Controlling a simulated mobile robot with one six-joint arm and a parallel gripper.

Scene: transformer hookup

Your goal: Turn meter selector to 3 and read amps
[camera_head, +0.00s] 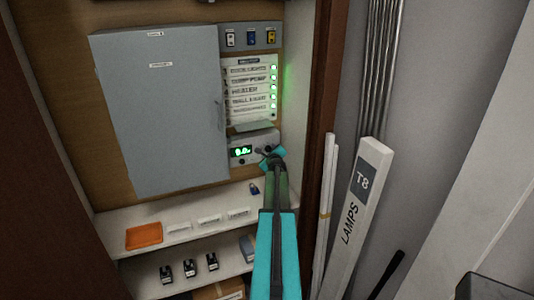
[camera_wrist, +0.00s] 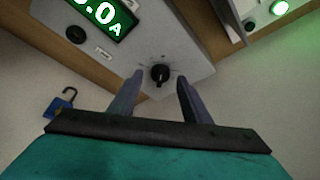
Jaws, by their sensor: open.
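The meter (camera_head: 252,149) is a grey box below the white label panel, with a green lit display (camera_head: 241,151). In the wrist view the display (camera_wrist: 103,12) is partly cut off and shows ".0" and "A". The black selector knob (camera_wrist: 160,74) sits on the meter's grey face, with small marks around it too blurred to read. My gripper (camera_wrist: 160,82) is open, its two fingers on either side of the knob with gaps to it. I cannot tell whether the fingertips reach the knob's depth. In the head view my gripper (camera_head: 272,158) covers the knob area.
A blue padlock (camera_wrist: 60,107) hangs or lies left of my gripper. A grey cabinet (camera_head: 160,110) is left of the meter. The shelf below holds an orange tray (camera_head: 144,235) and white strips. A LAMPS box (camera_head: 360,200) leans at right.

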